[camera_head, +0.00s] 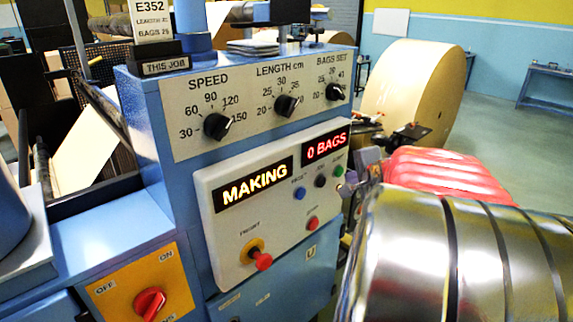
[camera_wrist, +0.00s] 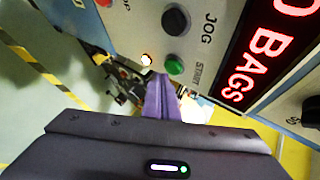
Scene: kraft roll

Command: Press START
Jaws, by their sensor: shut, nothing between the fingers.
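The green START button (camera_head: 338,171) sits at the right end of the button row on the white control panel (camera_head: 225,250). In the wrist view the green button (camera_wrist: 174,67) shows beside the START label. My gripper (camera_wrist: 158,78) is shut and empty, its fingertips very close to the green button, just below and left of it in that view. I cannot tell whether they touch it. In the head view my gripper (camera_head: 363,165) is right of the button, partly hidden by my arm. The displays read MAKING (camera_head: 254,185) and 0 BAGS (camera_head: 327,145).
A black JOG button (camera_wrist: 174,20) is close by the green one. A blue button (camera_head: 299,193), a red button (camera_head: 312,222) and a red-tipped lever (camera_head: 262,259) are on the panel. Dials (camera_head: 216,126) sit above. A large kraft roll (camera_head: 405,90) stands behind.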

